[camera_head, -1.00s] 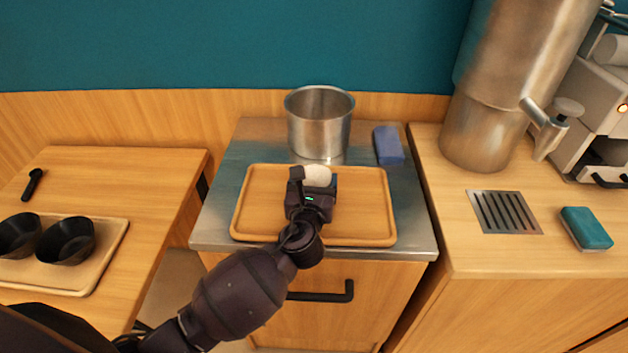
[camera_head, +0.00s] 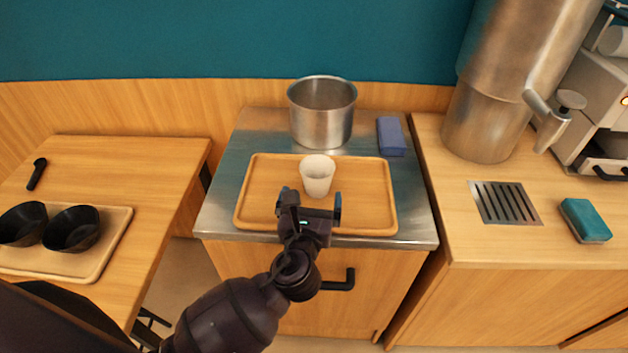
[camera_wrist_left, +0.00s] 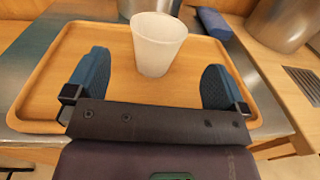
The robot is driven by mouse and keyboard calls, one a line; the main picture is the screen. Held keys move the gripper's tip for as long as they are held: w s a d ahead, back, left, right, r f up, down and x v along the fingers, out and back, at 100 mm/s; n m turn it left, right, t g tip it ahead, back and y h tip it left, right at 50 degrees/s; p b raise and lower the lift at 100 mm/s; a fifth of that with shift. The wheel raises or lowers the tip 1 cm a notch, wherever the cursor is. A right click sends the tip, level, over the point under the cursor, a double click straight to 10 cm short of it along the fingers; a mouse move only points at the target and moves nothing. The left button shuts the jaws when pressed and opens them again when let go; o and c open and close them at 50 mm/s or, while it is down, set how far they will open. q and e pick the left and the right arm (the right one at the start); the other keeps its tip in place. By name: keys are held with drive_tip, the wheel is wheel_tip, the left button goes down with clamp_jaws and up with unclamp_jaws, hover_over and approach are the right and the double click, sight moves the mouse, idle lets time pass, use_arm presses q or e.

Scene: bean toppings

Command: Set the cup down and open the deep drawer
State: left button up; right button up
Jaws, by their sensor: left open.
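A white cup (camera_head: 317,174) stands upright on the wooden tray (camera_head: 375,217) on the metal counter. My left gripper (camera_head: 310,203) is open and empty just in front of the cup, over the tray's near edge. In the left wrist view the cup (camera_wrist_left: 157,44) stands beyond and between the two spread fingertips (camera_wrist_left: 152,75), apart from both. The drawer front (camera_head: 310,308) below the counter is closed, with a dark bar handle (camera_head: 343,281) partly hidden by my left arm. My right gripper does not show.
Black bowls (camera_head: 72,231) sit on a tray at left. A drain grate (camera_head: 505,203) and teal sponge (camera_head: 585,221) are at right.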

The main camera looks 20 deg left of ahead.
use_arm(q)
drive_tip(key=s, duration=0.3)
drive_tip(key=shift+s+d, duration=0.25)
drive_tip(key=shift+d, duration=0.1)
